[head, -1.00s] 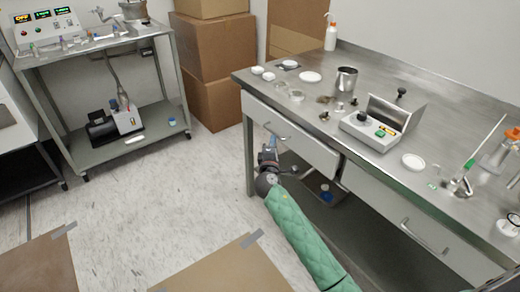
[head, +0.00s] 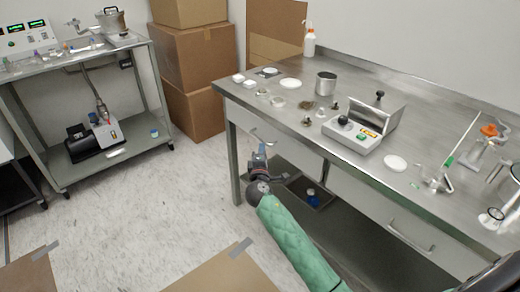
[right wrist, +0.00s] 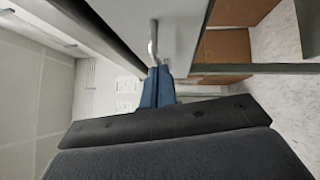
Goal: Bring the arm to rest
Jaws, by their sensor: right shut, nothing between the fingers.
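My right arm, in a green quilted sleeve, comes up from the bottom of the head view in front of the steel bench (head: 232,125). My right gripper (head: 261,152) is at its far end, by the bench's left drawer front and below the tabletop. In the right wrist view the blue fingers of my right gripper (right wrist: 158,84) are together with nothing between them. They point toward a drawer handle (right wrist: 153,42); I cannot tell whether they touch it. My left gripper is not in view.
A steel cart (head: 60,182) with a pump (head: 92,138) stands at the left. Cardboard boxes (head: 195,70) are stacked behind. Dishes, a metal cup (head: 326,84) and a grey device (head: 352,134) sit on the bench. The floor (head: 150,205) between cart and bench is open.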

